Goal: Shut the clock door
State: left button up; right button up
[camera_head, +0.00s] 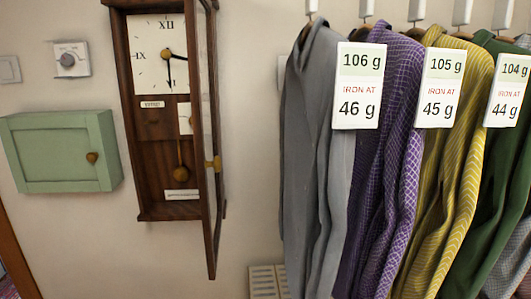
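A dark wooden wall clock (159,200) hangs on the wall left of centre. Its white dial (157,60) has Roman numerals, and a brass pendulum (179,165) hangs in the case below. The clock door (211,235) stands open, hinged on the case's right side and swung out toward me, so I see it nearly edge-on. A brass catch (212,163) sits on the door's edge. Neither of my grippers shows in the head view.
Several shirts, among them a grey one (310,150) and a purple one (392,150), hang to the right with weight tags. A green wall cabinet (60,135), a dial thermostat (70,60) and a switch (9,69) are on the left. Bare wall separates clock and shirts.

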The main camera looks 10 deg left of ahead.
aim_at(199, 27)
jog(key=l+u, duration=0.45)
jog(key=k+l+u, duration=0.2)
jog(key=u, duration=0.3)
